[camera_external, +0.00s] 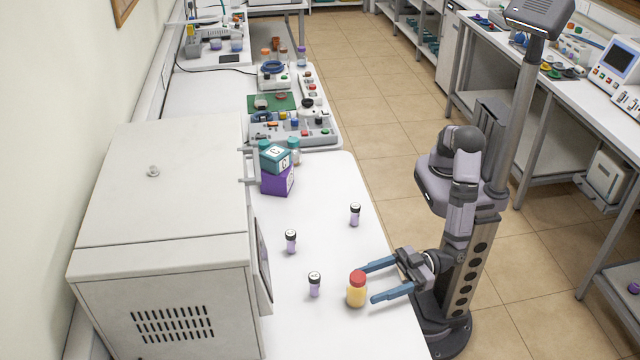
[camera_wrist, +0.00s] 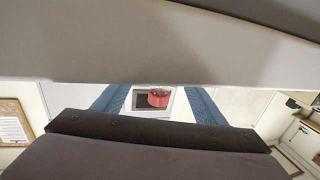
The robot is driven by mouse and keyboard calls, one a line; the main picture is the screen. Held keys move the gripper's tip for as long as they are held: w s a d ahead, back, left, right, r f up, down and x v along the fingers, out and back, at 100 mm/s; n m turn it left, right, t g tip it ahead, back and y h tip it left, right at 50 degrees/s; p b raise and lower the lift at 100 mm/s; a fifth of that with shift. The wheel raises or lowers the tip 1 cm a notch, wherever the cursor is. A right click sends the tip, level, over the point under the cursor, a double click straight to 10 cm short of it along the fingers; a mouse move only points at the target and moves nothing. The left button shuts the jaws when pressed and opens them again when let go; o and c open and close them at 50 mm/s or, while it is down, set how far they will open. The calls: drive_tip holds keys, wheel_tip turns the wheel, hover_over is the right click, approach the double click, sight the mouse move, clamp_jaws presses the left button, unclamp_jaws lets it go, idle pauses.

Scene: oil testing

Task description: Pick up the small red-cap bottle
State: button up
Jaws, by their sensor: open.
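The small red-cap bottle (camera_external: 356,289) stands upright near the right edge of the white table, with a yellowish body under a red cap. My gripper (camera_external: 368,283) is open, its two blue fingers reaching left at the bottle's height. The bottle is at the fingertips, roughly level with the gap between them; I cannot tell whether either finger touches it. In the wrist view the red cap (camera_wrist: 158,97) shows between the two blue fingers, and the bottle's lower part is hidden.
Small purple vials stand nearby: one (camera_external: 314,284) just left of the bottle, others (camera_external: 291,241) (camera_external: 355,214) farther back. A large grey oven (camera_external: 160,230) fills the table's left. Stacked teal and purple boxes (camera_external: 276,170) stand behind. Clear table lies between the vials.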

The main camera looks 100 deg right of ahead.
sight(356, 290)
drive_tip(key=shift+w+a+r, duration=0.1)
drive_tip(key=shift+w, duration=0.15)
drive_tip(key=shift+p+x, duration=1.05)
drive_tip(key=shift+x, duration=1.25)
drive_tip(key=shift+a+r, duration=0.1)
drive_tip(key=shift+a, duration=0.1)
drive_tip(key=c, duration=1.3)
